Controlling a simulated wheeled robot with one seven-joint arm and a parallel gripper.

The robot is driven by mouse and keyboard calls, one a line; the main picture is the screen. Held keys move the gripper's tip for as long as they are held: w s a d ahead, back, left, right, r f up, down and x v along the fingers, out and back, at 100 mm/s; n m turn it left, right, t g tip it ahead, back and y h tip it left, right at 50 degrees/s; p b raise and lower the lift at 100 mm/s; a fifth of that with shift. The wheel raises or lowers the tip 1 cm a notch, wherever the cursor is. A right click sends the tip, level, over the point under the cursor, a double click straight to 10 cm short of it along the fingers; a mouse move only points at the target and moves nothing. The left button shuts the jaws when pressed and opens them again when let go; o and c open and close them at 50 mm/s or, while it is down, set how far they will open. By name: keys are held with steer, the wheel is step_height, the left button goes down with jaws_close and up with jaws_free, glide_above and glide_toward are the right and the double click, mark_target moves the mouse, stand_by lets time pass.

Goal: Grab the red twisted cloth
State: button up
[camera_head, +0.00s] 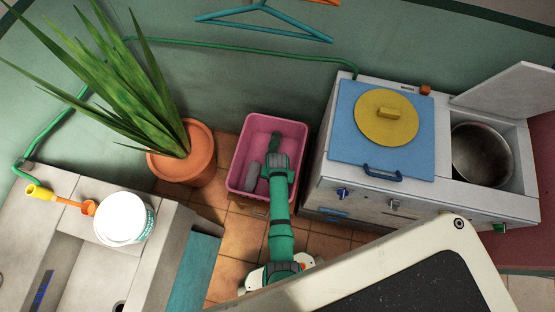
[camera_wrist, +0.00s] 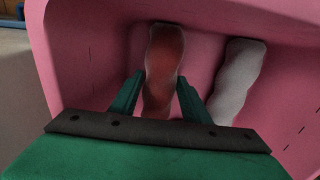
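The red twisted cloth (camera_wrist: 164,62) lies in the pink bin (camera_wrist: 82,60), lengthwise away from my gripper in the wrist view. My gripper (camera_wrist: 159,80) is open, with one green finger on each side of the cloth. A gap shows between the right finger and the cloth; the left finger looks very near its edge. I cannot tell how deep the fingertips reach. In the head view my gripper (camera_head: 275,142) points down into the pink bin (camera_head: 297,129), and the red cloth is hidden behind my arm.
A grey twisted cloth (camera_wrist: 237,80) lies right of the red one; it also shows in the head view (camera_head: 252,178). The bin's walls enclose my gripper. A potted plant (camera_head: 190,158) stands left of the bin, and a white stove unit (camera_head: 318,190) stands close on the right.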

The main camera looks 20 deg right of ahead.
steer(key=shift+a, duration=0.1)
steer(key=c, duration=0.3)
